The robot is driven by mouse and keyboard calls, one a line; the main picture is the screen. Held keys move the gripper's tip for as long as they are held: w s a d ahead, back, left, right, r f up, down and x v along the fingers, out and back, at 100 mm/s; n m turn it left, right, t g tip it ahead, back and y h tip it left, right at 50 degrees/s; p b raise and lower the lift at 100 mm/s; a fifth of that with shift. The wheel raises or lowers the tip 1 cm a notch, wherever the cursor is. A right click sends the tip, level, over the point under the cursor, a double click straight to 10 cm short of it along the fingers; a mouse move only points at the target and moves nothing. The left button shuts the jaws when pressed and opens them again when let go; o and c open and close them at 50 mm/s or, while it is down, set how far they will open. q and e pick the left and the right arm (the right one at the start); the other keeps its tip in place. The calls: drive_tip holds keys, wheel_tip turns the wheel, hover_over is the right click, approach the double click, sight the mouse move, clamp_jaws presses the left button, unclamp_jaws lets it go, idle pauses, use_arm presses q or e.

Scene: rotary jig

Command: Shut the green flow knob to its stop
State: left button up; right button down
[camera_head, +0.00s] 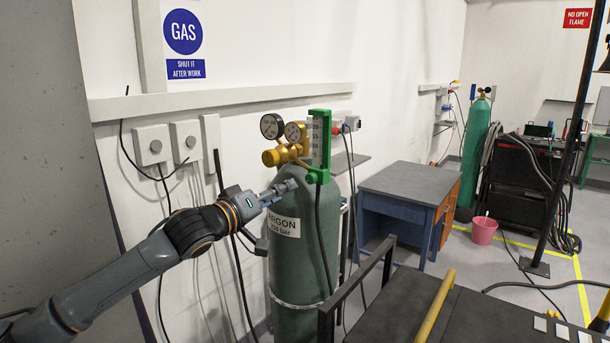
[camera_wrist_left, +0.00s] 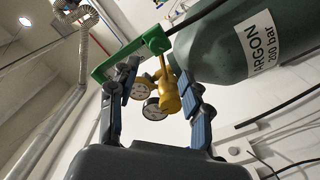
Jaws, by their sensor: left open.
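The green flow knob (camera_head: 318,177) sits at the foot of the upright green flow meter (camera_head: 320,140), on the brass regulator (camera_head: 284,153) of the green argon cylinder (camera_head: 300,235). In the head view my left gripper (camera_head: 287,187) is in front of the cylinder's shoulder, left of the knob and a little lower. In the left wrist view its two fingers (camera_wrist_left: 160,92) stand apart with the brass regulator showing between them. The green knob (camera_wrist_left: 156,41) appears beyond the fingertips, and I see no contact with it. My right gripper is in neither view.
Two round gauges (camera_head: 272,126) stand on the regulator left of the flow meter. A black hose (camera_head: 322,240) hangs from the knob's area down the cylinder. A blue workbench (camera_head: 405,195) stands behind to the right. A dark railed table (camera_head: 440,305) is at front right.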

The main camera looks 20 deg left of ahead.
sight(309, 180)
use_arm(q)
drive_tip(key=p+x, duration=0.1)
drive_tip(key=x, duration=0.1)
drive_tip(key=p+x, duration=0.1)
drive_tip(key=x, duration=0.2)
drive_tip(key=p+x, duration=0.1)
drive_tip(key=x, duration=0.2)
drive_tip(key=shift+s+d+r, duration=0.15)
drive_tip(key=shift+d+r, duration=0.05)
drive_tip(key=shift+d, duration=0.05)
drive_tip(key=shift+w+d+f+p, duration=0.1)
drive_tip(key=shift+w+f+p, duration=0.1)
drive_tip(key=shift+w+p, duration=0.3)
drive_tip(key=shift+w, duration=0.1)
drive_tip(key=shift+c, duration=0.4)
clamp_jaws()
